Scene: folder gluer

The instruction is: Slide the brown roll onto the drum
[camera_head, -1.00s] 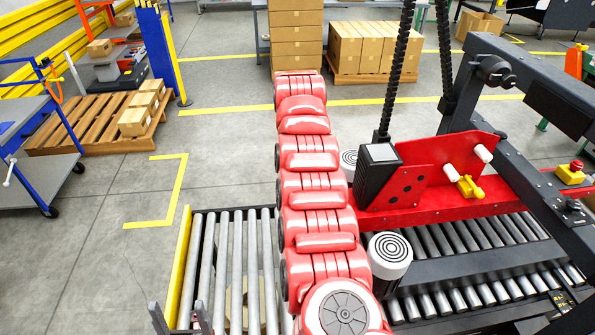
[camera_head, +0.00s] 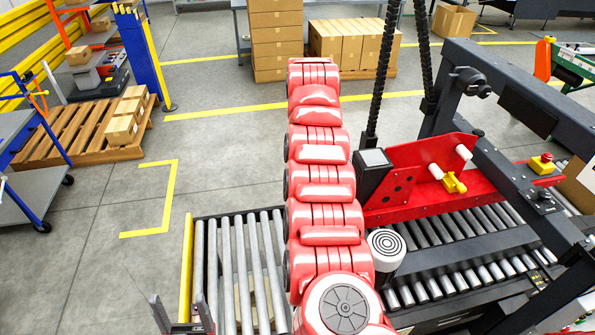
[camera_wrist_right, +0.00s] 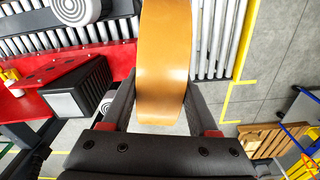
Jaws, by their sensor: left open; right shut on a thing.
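The brown roll (camera_wrist_right: 163,60) fills the upper middle of the right wrist view as a smooth curved band. My right gripper (camera_wrist_right: 160,108) is shut on it, with a dark finger on each side. In the head view the roll and right gripper are hidden. A short white cylinder with black rings on its end (camera_head: 386,245) stands beside the red machine part; it also shows in the wrist view (camera_wrist_right: 76,9), apart from the roll. I cannot tell whether it is the drum. My left gripper (camera_head: 178,306) is open and empty at the lower left.
My red arm covers the middle of the head view. A roller conveyor (camera_head: 240,260) lies left of it; the red machine plate (camera_head: 420,180) and dark frame (camera_head: 500,150) stand right. Pallets with boxes (camera_head: 125,120) stand farther off. Grey floor is clear at left.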

